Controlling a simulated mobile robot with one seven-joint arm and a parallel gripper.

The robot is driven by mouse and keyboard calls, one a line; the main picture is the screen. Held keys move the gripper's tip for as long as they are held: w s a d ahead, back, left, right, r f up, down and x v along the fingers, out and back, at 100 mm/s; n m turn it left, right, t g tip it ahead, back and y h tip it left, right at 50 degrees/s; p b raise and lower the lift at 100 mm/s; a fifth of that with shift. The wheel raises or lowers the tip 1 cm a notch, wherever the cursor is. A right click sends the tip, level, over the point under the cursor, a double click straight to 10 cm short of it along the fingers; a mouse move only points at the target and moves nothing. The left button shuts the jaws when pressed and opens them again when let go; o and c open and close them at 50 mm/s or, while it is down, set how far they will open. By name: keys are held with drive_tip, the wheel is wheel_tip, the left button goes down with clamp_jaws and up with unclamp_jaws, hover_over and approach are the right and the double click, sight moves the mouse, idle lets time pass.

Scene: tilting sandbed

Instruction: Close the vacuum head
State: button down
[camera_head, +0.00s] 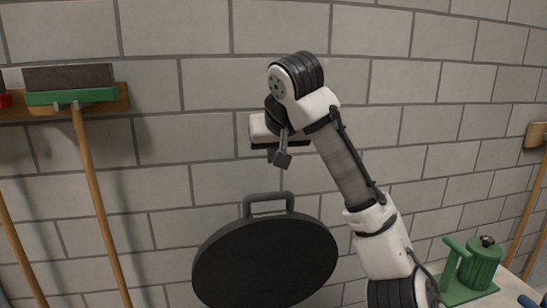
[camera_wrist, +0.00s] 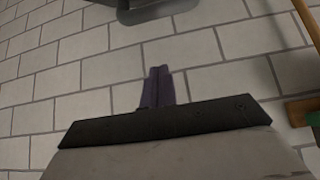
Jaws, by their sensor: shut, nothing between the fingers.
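The vacuum head looks to be the large round black disc with a grey rim (camera_head: 265,262) at the lower middle of the head view. It stands raised in front of the wall, its dark face toward the camera, with a grey loop handle (camera_head: 268,197) on its top edge. Its lower edge is cut off by the frame. My gripper (camera_head: 281,160) is above the handle and apart from it in the picture. In the wrist view my gripper (camera_wrist: 158,84) has its fingers together and empty. A grey part, likely the handle (camera_wrist: 155,10), shows at the top edge there.
A green broom (camera_head: 72,97) hangs on a wooden wall rack at the left. A green canister (camera_head: 480,264) stands on a pale surface at the lower right. A grey block wall (camera_head: 210,40) lies close behind.

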drive_tip(key=f, duration=0.2)
drive_tip(key=w+f+p, duration=0.1)
drive_tip(key=f, duration=0.1)
drive_tip(key=f+p, duration=0.1)
drive_tip(key=f, duration=0.2)
drive_tip(key=shift+w+a, duration=0.15)
drive_tip(key=shift+w, duration=0.2)
drive_tip(key=shift+s+f+p, duration=0.2)
drive_tip(key=shift+f+p, duration=0.05)
drive_tip(key=shift+p, duration=0.05)
drive_tip(key=shift+f, duration=0.1)
